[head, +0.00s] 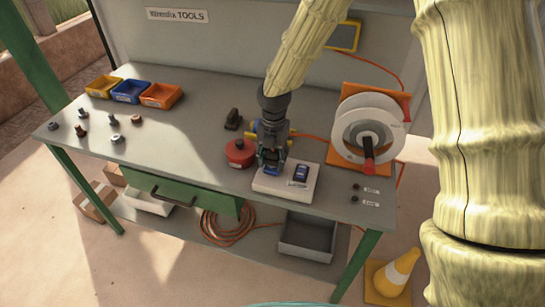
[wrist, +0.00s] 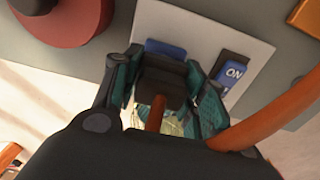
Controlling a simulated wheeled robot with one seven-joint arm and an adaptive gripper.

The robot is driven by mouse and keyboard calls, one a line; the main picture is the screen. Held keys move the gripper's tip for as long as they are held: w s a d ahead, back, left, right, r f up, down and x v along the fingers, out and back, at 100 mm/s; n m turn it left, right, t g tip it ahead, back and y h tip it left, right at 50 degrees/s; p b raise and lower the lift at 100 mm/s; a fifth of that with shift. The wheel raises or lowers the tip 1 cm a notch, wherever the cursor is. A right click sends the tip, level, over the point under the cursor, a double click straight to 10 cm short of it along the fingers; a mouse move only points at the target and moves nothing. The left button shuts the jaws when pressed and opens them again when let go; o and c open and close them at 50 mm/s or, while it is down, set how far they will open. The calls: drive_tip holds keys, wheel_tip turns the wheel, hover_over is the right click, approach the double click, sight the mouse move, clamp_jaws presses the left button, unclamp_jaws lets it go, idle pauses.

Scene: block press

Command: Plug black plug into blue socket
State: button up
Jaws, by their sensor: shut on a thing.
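My gripper (head: 270,155) (wrist: 165,100) is over the white board on the bench, its teal-padded fingers shut on the black plug (wrist: 162,82). The plug's orange cord runs back below it in the wrist view. The blue socket (wrist: 166,47) shows just beyond the plug's front end, on the white board (wrist: 205,25). In the head view my fingers mostly cover the plug and socket. The plug lines up roughly with the socket; I cannot tell whether it touches or has entered it.
A blue ON switch (head: 301,172) (wrist: 233,75) sits on the board right of the socket. A red round object (head: 240,153) and a black item (head: 232,118) stand to the left. A cable reel (head: 367,130) stands at right. Coloured bins (head: 160,96) and small parts lie far left.

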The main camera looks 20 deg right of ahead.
drive_tip(key=shift+f, duration=0.1)
drive_tip(key=o, duration=1)
wheel_tip(320, 180, up, 12)
drive_tip(key=shift+d+r, duration=0.1)
